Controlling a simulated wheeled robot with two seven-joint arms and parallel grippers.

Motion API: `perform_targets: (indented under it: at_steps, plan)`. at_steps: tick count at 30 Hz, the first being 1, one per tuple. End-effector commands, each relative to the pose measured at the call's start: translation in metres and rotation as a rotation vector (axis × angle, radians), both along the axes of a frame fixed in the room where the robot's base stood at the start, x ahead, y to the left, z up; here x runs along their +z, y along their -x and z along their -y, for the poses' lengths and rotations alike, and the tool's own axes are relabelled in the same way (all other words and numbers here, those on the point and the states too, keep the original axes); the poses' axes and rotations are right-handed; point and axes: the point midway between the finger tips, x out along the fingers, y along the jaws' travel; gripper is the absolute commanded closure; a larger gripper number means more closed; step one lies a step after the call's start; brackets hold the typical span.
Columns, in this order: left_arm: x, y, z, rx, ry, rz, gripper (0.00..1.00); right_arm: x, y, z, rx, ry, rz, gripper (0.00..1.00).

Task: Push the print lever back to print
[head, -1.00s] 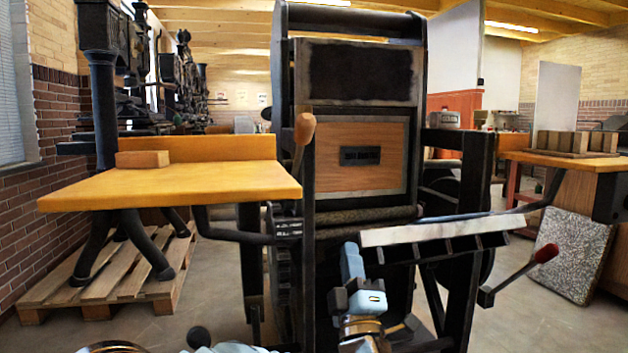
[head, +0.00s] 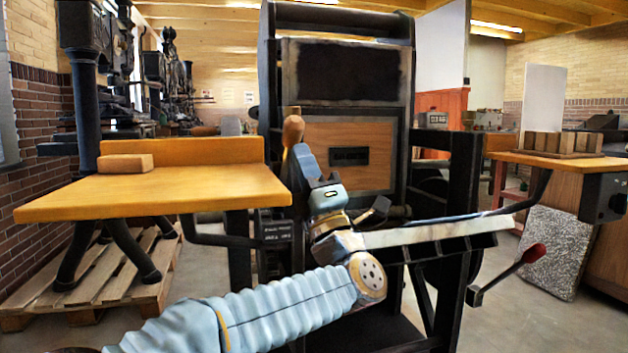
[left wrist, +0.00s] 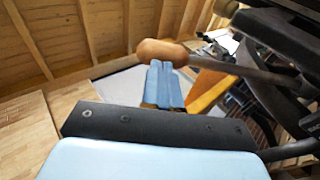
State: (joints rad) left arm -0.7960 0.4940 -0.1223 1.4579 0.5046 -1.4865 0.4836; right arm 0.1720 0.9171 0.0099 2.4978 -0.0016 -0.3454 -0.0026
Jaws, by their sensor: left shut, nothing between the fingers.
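The print lever has a wooden handle (head: 292,128) and stands upright in front of the press (head: 351,90) in the head view. My left gripper (head: 299,155) is shut and empty, its fingertips just below and right of the handle, hiding part of the shaft. In the left wrist view, the wooden handle (left wrist: 162,52) lies just beyond the tips of the shut blue fingers (left wrist: 160,72). I cannot tell whether they touch. My right gripper is not in view.
A yellow feed board (head: 150,192) with a wooden block (head: 125,163) juts out on the left. A pale tray (head: 430,235) crosses in front of the press at the right. A red-knobbed lever (head: 534,253) sticks out beyond it.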

Motion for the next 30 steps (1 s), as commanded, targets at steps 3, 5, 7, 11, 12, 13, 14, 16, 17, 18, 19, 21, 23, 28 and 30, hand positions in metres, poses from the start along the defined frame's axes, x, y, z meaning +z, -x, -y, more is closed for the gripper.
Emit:
perform_targets:
  at_steps: [3, 5, 7, 11, 12, 13, 14, 16, 17, 18, 19, 21, 23, 28, 30]
  plan:
    - [0.008, -0.006, -0.003, 0.0, -0.001, -0.001, 1.0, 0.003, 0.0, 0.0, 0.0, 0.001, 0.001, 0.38]
    - [0.009, -0.008, -0.004, 0.001, -0.001, 0.0, 1.0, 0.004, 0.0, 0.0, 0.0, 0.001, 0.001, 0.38]
    - [0.01, -0.009, -0.005, 0.001, -0.001, 0.0, 1.0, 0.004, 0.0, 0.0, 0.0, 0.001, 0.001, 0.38]
    - [0.01, -0.009, -0.005, 0.001, -0.001, 0.0, 1.0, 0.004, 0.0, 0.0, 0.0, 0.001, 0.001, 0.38]
    - [0.01, -0.009, -0.005, 0.001, -0.001, 0.0, 1.0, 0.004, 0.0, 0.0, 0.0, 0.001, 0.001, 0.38]
    - [0.01, -0.009, -0.005, 0.001, -0.001, 0.0, 1.0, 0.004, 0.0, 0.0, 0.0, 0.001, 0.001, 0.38]
    - [0.01, -0.009, -0.005, 0.001, -0.001, 0.0, 1.0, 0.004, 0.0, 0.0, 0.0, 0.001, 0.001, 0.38]
    - [0.01, -0.009, -0.005, 0.001, 0.0, -0.001, 1.0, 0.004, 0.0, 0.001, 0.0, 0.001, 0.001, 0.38]
    - [0.011, -0.009, -0.005, 0.001, 0.0, -0.001, 1.0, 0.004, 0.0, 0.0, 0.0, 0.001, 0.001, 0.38]
    - [0.011, -0.009, -0.005, 0.0, 0.001, -0.004, 1.0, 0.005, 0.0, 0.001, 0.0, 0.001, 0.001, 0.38]
    - [0.012, -0.01, -0.006, 0.001, 0.001, -0.006, 1.0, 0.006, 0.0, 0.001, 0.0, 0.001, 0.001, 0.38]
    - [0.016, -0.012, -0.006, 0.002, 0.006, -0.018, 1.0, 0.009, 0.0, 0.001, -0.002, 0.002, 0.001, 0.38]
    - [0.02, -0.014, -0.007, 0.002, 0.01, -0.032, 1.0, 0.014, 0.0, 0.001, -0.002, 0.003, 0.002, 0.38]
    - [0.039, -0.025, -0.015, 0.003, 0.037, -0.105, 1.0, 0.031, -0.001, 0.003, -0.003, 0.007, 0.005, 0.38]
    - [0.046, -0.028, -0.025, 0.006, 0.05, -0.141, 1.0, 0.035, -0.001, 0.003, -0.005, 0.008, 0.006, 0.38]
